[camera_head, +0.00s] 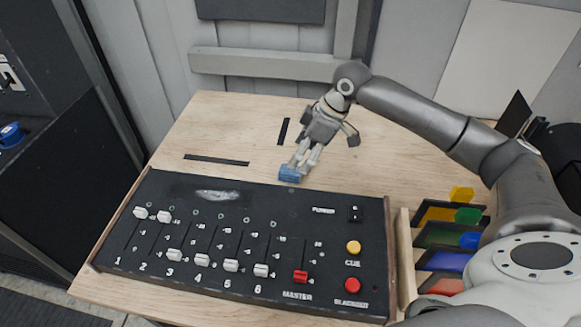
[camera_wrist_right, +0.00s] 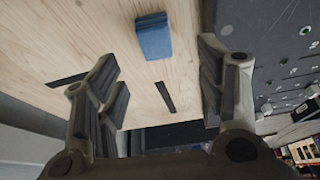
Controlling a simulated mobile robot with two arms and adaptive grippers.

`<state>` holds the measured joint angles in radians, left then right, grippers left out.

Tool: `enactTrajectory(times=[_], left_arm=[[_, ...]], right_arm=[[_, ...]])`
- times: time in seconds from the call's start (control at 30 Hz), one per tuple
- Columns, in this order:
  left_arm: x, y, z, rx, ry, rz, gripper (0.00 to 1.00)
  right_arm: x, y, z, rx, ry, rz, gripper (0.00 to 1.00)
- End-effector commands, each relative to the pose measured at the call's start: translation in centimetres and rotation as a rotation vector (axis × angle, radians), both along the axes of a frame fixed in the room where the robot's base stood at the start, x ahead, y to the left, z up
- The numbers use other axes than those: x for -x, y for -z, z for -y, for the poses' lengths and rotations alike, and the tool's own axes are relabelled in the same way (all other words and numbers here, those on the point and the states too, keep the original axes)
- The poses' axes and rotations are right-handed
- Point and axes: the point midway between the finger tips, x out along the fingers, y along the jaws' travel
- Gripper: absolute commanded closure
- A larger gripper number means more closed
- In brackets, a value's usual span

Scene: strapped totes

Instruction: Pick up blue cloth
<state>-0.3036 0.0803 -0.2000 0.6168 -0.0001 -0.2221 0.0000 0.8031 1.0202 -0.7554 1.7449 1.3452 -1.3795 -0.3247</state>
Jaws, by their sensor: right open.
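The blue cloth (camera_head: 290,173) is a small folded block lying on the wooden table, just behind the back edge of the black control panel. In the right wrist view the cloth (camera_wrist_right: 154,36) lies flat on the wood, ahead of the fingers and between their lines. My right gripper (camera_head: 304,155) points down at the cloth in the head view, its fingertips overlapping the cloth's upper edge there. In the right wrist view the gripper (camera_wrist_right: 160,85) is open, with nothing between its fingers. Whether it touches the cloth cannot be told. My left gripper is not in view.
The black control panel (camera_head: 180,240) with sliders and buttons fills the table's front. Two black strips (camera_head: 217,160) (camera_head: 283,131) lie on the wood. A rack (camera_head: 403,260) of coloured gel filters stands at the right.

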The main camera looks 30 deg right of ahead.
Motion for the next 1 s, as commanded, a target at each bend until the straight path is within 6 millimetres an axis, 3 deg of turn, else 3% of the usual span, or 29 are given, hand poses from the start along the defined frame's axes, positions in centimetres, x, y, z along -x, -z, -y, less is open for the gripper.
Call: enactTrajectory(times=[0.27,0.6,0.87,1.0], left_arm=[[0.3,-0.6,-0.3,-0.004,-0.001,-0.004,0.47],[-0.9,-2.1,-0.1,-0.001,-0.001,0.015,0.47],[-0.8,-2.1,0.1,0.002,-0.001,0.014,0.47],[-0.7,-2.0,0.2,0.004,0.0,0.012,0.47]], right_arm=[[-0.7,2.4,-0.7,-0.001,0.001,-0.001,0.36],[-1.7,6.8,-1.3,-0.001,0.0,-0.001,0.36],[-1.8,7.3,-1.3,0.0,0.001,0.002,0.36],[-1.8,7.3,-1.3,0.0,0.0,0.001,0.5]])
